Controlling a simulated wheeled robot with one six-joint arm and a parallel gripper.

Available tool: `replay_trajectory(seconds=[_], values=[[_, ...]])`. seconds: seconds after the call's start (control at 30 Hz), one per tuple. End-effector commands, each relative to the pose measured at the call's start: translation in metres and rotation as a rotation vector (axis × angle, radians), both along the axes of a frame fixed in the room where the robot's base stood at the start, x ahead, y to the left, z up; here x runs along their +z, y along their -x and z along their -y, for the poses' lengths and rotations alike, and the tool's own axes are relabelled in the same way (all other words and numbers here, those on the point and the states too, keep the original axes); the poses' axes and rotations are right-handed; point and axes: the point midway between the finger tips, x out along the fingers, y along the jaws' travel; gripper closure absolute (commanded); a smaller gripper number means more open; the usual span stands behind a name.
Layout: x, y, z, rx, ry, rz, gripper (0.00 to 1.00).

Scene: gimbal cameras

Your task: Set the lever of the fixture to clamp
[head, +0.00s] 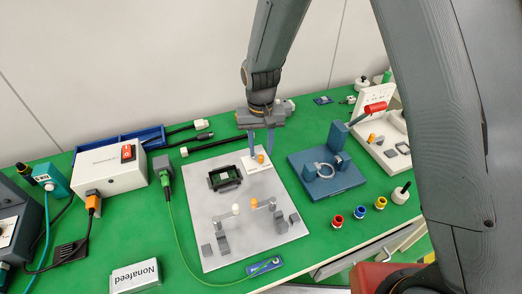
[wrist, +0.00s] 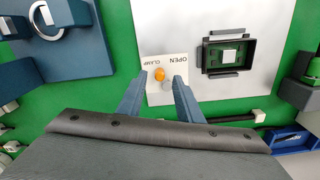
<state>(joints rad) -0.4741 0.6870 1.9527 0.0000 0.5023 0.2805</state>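The fixture sits on a grey plate (head: 215,180) and holds a small green circuit board in a black frame (head: 224,178); the frame also shows in the wrist view (wrist: 225,70). Beside it is a white label plate (head: 262,178) printed OPEN and CLAMP. The lever's orange knob (wrist: 160,74) stands by these words, nearer CLAMP in the picture, with a pale round part below it. I cannot tell exactly which setting it has. My gripper (wrist: 161,78) is open, with one finger on each side of the knob; contact is not clear. It also shows in the head view (head: 261,156).
White and orange knobbed clamps (head: 254,203) are nearer on the plate. A white box (head: 112,168) and cables lie left. Colored posts (head: 359,212) stand front right.

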Motion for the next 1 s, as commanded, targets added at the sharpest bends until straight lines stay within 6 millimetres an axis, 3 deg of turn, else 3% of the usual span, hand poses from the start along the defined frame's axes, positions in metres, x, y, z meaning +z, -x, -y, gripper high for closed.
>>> replay_trajectory(seconds=[0.2,0.53,0.57,0.73,1.0], values=[[-0.018,0.000,0.000,0.000,0.000,0.000,0.67],[-0.022,0.000,0.000,0.000,0.000,0.000,0.67],[-0.022,0.000,0.000,0.000,0.000,0.000,0.69],[-0.022,0.000,0.000,0.000,0.000,0.000,0.98],[-0.022,-0.002,0.002,0.059,0.000,0.001,1.00]])
